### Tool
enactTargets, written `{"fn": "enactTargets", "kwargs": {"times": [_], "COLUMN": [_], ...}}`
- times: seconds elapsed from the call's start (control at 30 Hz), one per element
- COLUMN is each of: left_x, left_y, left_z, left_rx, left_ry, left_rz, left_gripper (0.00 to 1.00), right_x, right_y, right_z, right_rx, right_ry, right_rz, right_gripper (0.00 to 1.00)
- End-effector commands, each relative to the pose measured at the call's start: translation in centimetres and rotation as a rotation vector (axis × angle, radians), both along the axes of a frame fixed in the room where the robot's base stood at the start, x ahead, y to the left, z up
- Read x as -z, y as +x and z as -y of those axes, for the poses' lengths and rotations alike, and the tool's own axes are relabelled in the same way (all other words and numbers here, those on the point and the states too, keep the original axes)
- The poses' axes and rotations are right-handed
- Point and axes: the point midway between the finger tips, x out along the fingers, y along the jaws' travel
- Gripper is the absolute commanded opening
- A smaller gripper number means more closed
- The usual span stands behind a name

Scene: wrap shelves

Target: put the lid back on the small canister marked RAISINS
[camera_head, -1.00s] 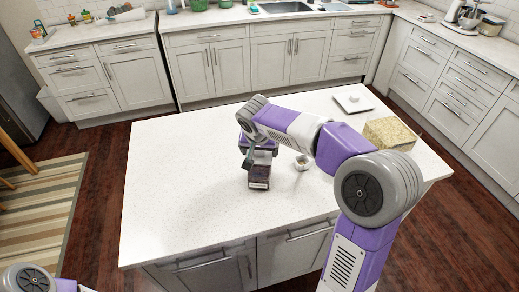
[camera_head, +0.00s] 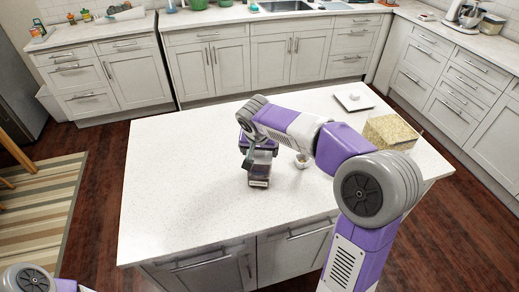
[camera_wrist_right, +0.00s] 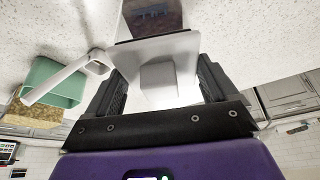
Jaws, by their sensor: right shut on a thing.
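The small dark canister (camera_head: 259,178) stands upright on the island counter, directly below my right gripper (camera_head: 258,153); its lettering is too small to read. In the right wrist view my right gripper (camera_wrist_right: 158,85) is shut on the knob of a white square lid (camera_wrist_right: 185,50). The dark canister body (camera_wrist_right: 152,18) shows just beyond the lid's edge. The lid is at the canister's top, but I cannot tell whether it touches the rim. My left gripper is out of view; only part of my left arm shows at the bottom left.
Farther right are a flat white square piece with a knob (camera_head: 354,98) and a tan box (camera_head: 392,132). A green container (camera_wrist_right: 52,82) shows in the wrist view. The counter's left half is clear.

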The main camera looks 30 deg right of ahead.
Motion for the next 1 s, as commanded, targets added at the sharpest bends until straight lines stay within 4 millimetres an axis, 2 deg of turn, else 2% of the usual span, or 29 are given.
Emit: {"fn": "enactTargets", "kwargs": {"times": [0.33,0.37,0.43,0.8,1.0], "left_x": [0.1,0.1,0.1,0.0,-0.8], "left_y": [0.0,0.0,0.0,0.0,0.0], "left_z": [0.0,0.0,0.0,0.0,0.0], "left_rx": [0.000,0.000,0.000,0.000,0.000], "left_ry": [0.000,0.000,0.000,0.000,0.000], "left_rz": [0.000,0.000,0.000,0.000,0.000], "left_gripper": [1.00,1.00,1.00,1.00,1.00], "right_x": [0.0,0.0,0.0,0.0,-1.0], "right_y": [0.0,0.0,0.0,0.0,0.0], "right_z": [0.0,0.0,0.0,0.0,0.0], "right_rx": [0.000,0.000,0.000,0.000,0.000], "right_ry": [0.000,0.000,0.000,0.000,0.000], "right_rz": [0.001,0.001,0.001,0.000,0.001], "right_gripper": [0.56,0.91,1.00,1.00,1.00]}}
